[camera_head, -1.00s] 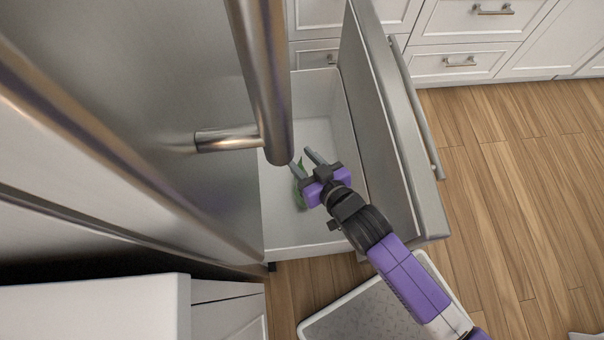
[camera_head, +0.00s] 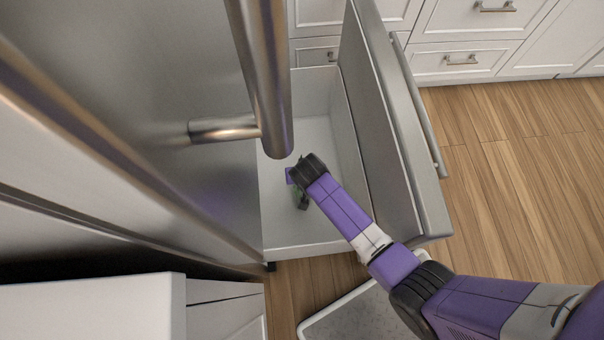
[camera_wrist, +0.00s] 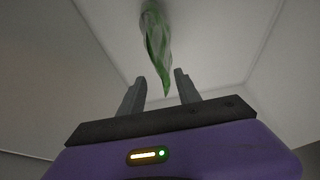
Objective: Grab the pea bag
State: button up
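The pea bag, a green and whitish crumpled bag, lies on the floor of the open white drawer (camera_head: 345,130). In the head view only a dark green part of the bag (camera_head: 302,198) shows below my wrist. In the wrist view the bag (camera_wrist: 156,45) hangs into the picture from the top, ahead of the fingers and lined up roughly with the gap between them. In the head view the fingers are hidden behind my arm, which reaches down into the drawer.
The steel drawer front (camera_head: 385,130) with its long handle (camera_head: 418,105) stands at the right of my arm. A thick vertical door handle (camera_head: 262,80) hangs close to my wrist. White cabinets (camera_head: 455,60) stand at the back.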

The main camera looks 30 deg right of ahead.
jog(key=b+x, duration=0.2)
jog(key=x, duration=0.3)
jog(key=shift+w+a+f, duration=0.1)
jog(key=shift+a, duration=0.1)
grip_shut()
dwell(1.2)
